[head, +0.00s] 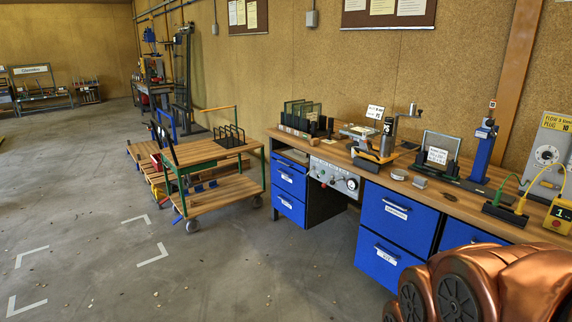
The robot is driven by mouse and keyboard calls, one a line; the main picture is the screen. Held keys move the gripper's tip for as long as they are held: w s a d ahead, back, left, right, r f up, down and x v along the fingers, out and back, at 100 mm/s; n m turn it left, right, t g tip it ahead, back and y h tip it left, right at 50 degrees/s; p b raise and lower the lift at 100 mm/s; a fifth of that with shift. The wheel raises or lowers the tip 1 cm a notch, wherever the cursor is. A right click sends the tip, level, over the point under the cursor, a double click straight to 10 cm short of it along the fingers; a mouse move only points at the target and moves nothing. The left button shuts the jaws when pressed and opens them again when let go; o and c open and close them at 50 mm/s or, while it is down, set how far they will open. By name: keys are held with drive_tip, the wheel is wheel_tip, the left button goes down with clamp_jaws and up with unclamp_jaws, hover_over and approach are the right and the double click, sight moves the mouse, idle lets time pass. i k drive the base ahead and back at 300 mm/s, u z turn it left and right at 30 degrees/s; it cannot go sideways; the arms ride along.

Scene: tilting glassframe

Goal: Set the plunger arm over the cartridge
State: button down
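No plunger arm or cartridge can be picked out for certain at this distance. On the workbench (455,204) stands a small device (372,154) with a grey and orange base, an upright dark post with a number tag (388,128), and a crank-like metal part (412,112) at its upper right. Further right, a blue upright column (482,152) rises from a dark base. My gripper is not in view; only copper-coloured rounded parts of my arm show at the bottom right.
Blue drawers (398,214) fill the bench front beside a control panel (334,180). A dark rack (300,117) stands at the bench's left end. A wooden-decked cart (215,196) stands left of it. A grey dial unit (546,158) is at far right. The floor ahead is open.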

sight(413, 105)
drive_tip(key=u, duration=0.05)
drive_tip(key=i, duration=1.95)
drive_tip(key=z, duration=0.45)
drive_tip(key=i, duration=2.15)
drive_tip(key=z, duration=0.55)
